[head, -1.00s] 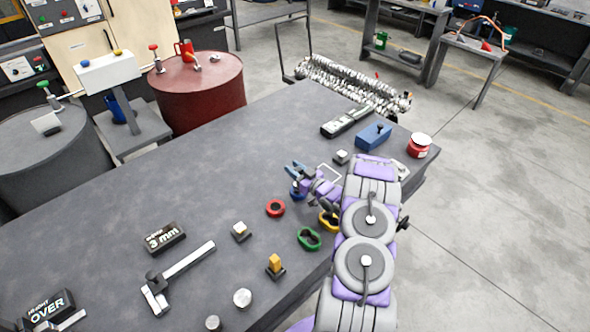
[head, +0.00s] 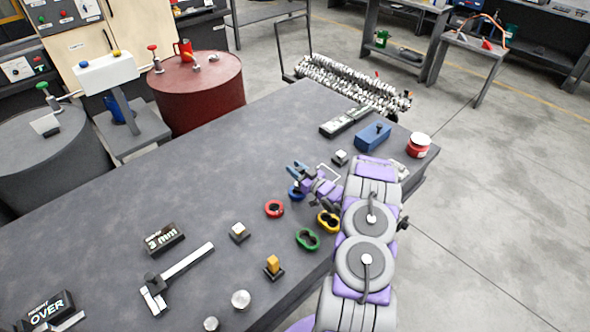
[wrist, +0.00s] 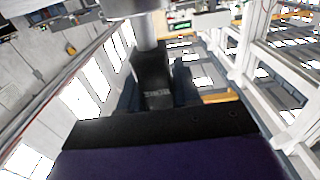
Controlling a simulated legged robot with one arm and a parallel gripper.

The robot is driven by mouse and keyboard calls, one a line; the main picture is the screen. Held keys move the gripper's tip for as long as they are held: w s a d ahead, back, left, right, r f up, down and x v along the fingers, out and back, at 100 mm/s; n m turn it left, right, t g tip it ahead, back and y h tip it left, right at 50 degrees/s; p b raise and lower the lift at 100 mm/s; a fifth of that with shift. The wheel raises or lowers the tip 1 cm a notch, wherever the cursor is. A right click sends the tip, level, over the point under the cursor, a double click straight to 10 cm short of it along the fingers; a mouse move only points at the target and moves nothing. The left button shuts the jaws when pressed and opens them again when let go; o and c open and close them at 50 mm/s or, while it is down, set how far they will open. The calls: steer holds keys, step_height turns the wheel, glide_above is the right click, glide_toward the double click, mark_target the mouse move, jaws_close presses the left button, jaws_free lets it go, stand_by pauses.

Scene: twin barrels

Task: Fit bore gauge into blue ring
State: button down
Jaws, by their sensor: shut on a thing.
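My gripper (head: 296,169) is above the table near its right part, right over the blue ring. The blue ring (head: 295,194) lies on the table and is partly hidden by my gripper. My gripper is shut on a dark piece with a silver cylinder, which I take to be the bore gauge (wrist: 153,75); it stands in front of the wrist camera. In the head view the gauge is too small to make out, and I cannot tell whether it touches the ring.
Near the blue ring lie a red ring (head: 274,209), a green ring (head: 307,240) and a yellow ring (head: 328,222). A caliper (head: 178,277) lies front left. A blue block (head: 373,137) and a red jar (head: 419,145) stand at the right end. The table's back middle is clear.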

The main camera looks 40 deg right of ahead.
steer(key=shift+d, duration=0.15)
steer(key=shift+a, duration=0.3)
steer(key=shift+f, duration=0.15)
steer(key=shift+d+f, duration=0.2)
steer(key=shift+f, duration=0.2)
steer(key=shift+a+r, duration=0.1)
steer(key=shift+r, duration=0.2)
stand_by(0.4)
steer(key=shift+a+p, duration=0.35)
steer(key=shift+p, duration=0.15)
stand_by(1.2)
steer(key=shift+f, duration=1.1)
